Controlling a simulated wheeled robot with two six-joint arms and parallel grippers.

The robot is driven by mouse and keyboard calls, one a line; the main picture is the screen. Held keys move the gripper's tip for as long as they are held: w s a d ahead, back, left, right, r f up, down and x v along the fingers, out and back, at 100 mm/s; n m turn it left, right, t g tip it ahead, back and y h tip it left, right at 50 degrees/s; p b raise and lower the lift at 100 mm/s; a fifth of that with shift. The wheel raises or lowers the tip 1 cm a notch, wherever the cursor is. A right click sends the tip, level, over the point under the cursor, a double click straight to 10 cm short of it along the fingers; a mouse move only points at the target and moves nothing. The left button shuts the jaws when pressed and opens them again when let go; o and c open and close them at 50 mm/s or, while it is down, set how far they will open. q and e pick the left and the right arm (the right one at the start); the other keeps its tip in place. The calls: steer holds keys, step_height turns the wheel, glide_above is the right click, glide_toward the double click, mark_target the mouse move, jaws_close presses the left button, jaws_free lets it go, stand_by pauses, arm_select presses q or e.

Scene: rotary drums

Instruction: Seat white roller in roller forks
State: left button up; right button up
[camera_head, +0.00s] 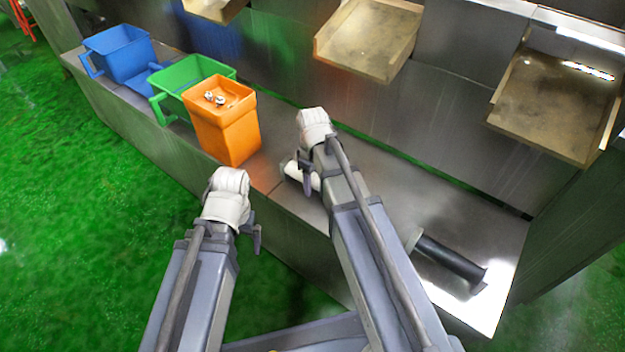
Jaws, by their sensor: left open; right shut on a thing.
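The white roller (293,170) shows as a short white cylinder at the steel ledge, just left of my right forearm. My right gripper (306,166) is shut on it; the forearm hides much of the grip and of the roller. A dark cylinder with a pale collar (450,261) lies along the ledge to the right of that forearm. I cannot tell whether it joins the white roller behind the arm. My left gripper (256,238) is open and empty, over the green floor in front of the ledge. I cannot make out the roller forks clearly.
An orange container (226,135) with small silver pieces on top stands on the steel ledge (400,195), left of my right gripper. A green bin (180,75) and a blue bin (120,57) stand further left. Metal trays (370,40) jut from the back wall above.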

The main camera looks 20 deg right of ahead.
jaws_close()
steer(key=shift+r, duration=0.1)
stand_by(0.4)
step_height(320, 180, up, 10)
steer(key=p, duration=1)
